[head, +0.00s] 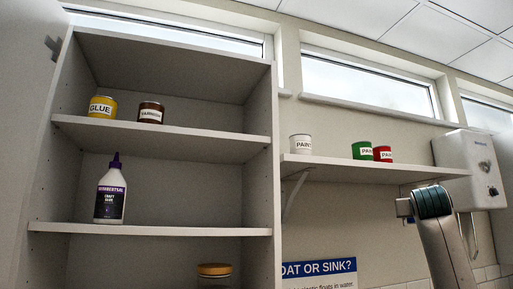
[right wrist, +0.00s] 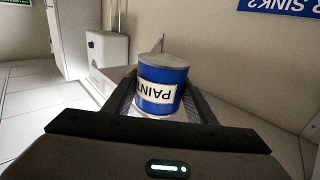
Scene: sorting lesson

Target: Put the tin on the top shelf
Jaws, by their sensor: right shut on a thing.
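A blue tin with a white PAINT label (right wrist: 162,88) is between the two fingers of my right gripper (right wrist: 160,104) in the right wrist view. The gripper is shut on it, and the label reads upside down in that view. The top shelf (head: 165,128) is the upper board of an open grey cabinet in the head view. A yellow GLUE tin (head: 102,107) and a brown VARNISH tin (head: 151,113) stand on its left half; its right half is clear. The blue tin does not show in the head view. My left gripper is in neither view.
A white craft glue bottle (head: 110,193) stands on the board below; a jar (head: 214,270) stands lower. A wall shelf (head: 350,164) right of the cabinet holds white, green and red paint tins. A white wall box (head: 469,165) is at the right.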

